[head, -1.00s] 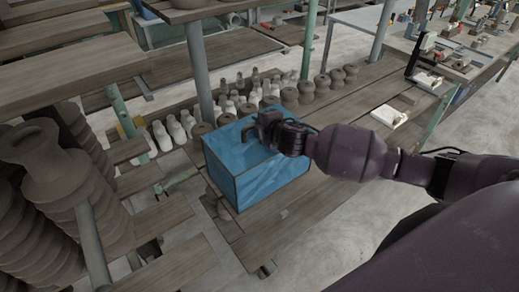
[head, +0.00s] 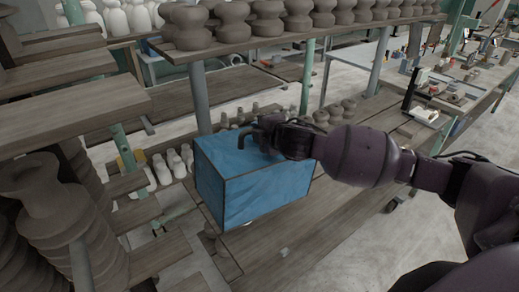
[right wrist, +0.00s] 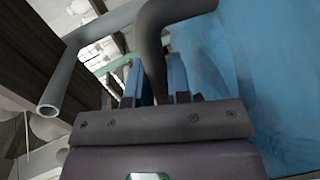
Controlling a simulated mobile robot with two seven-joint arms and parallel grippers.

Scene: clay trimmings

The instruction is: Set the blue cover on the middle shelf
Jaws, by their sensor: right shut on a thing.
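The blue cover (head: 265,190) is box-shaped with dark edges. It hangs above the lower plank shelf (head: 325,215) in the head view, roughly level. My right gripper (head: 268,133) is at its top and shut on it. In the right wrist view, the fingers (right wrist: 155,85) close around a dark curved handle, and the cover's blue face (right wrist: 265,75) fills the right side. A higher plank shelf (head: 290,43), carrying a row of clay pieces, runs above and behind the cover. My left gripper is not in view.
A grey post (head: 200,97) stands just behind the cover. Brown clay pieces (head: 265,22) crowd the higher shelf, and white ones (head: 165,168) stand below, left of the cover. Stacked clay bodies (head: 50,220) stand at left. The lower shelf's front is clear.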

